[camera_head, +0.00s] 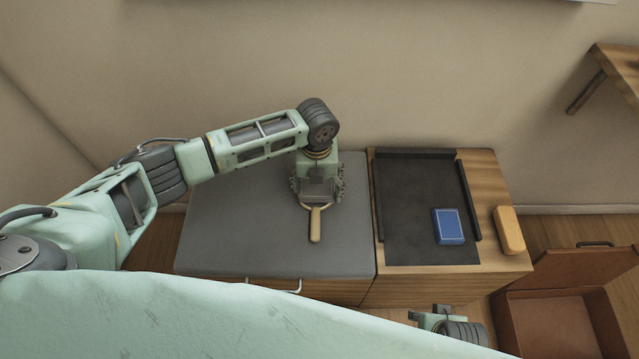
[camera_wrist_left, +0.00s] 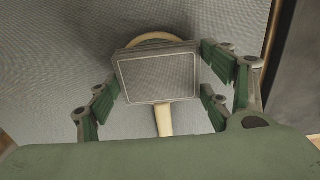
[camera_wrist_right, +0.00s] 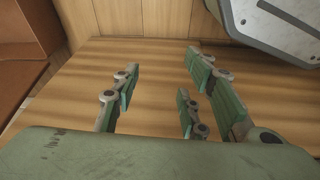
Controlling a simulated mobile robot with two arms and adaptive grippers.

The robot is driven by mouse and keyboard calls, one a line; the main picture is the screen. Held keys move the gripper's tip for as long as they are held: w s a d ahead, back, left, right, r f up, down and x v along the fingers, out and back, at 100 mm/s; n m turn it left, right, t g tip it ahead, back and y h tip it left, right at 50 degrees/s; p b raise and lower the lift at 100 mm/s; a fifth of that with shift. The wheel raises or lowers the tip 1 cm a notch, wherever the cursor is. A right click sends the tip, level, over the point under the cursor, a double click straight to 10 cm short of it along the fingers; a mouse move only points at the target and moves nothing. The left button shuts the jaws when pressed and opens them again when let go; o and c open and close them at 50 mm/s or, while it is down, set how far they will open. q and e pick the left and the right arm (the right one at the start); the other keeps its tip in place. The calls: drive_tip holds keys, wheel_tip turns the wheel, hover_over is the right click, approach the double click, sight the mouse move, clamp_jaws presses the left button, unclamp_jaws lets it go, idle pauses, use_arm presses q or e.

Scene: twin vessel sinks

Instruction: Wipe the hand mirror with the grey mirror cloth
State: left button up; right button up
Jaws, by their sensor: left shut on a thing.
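The hand mirror (camera_head: 315,225) lies on the grey top at the left, its pale wooden handle toward me. In the left wrist view its handle (camera_wrist_left: 164,120) and part of its round rim show, and its face is mostly hidden. My left gripper (camera_head: 318,185) is over the mirror, pointing down, shut on the grey mirror cloth (camera_wrist_left: 158,76). The cloth looks like a flat grey rectangle covering the mirror's face; whether it touches the glass I cannot tell. My right gripper (camera_wrist_right: 157,88) is open and empty, above a wooden surface.
Right of the grey top (camera_head: 240,225), a black tray (camera_head: 405,210) holds a blue box (camera_head: 448,227). An orange-yellow block (camera_head: 509,231) lies on the wood beside it. An open brown case (camera_head: 560,320) is at the lower right. The grey top around the mirror is clear.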

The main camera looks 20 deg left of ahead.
use_arm(q)
drive_tip(key=shift+s+a+p, duration=0.25)
drive_tip(key=shift+a+p, duration=0.1)
drive_tip(key=shift+a, duration=0.35)
drive_tip(key=shift+a+f, duration=0.1)
use_arm(e)
drive_tip(key=shift+s+f, duration=0.15)
drive_tip(key=shift+f, duration=0.6)
drive_tip(key=shift+s+f, duration=0.1)
drive_tip(key=shift+f, duration=0.65)
use_arm(q)
drive_tip(key=shift+w+d, duration=0.15)
drive_tip(key=shift+d, duration=0.4)
drive_tip(key=shift+w+d, duration=0.15)
drive_tip(key=shift+d, duration=0.5)
use_arm(e)
drive_tip(key=shift+w+r, duration=0.1)
drive_tip(key=shift+r, duration=0.1)
use_arm(q)
drive_tip(key=shift+r, duration=0.2)
use_arm(e)
drive_tip(key=shift+r, duration=0.1)
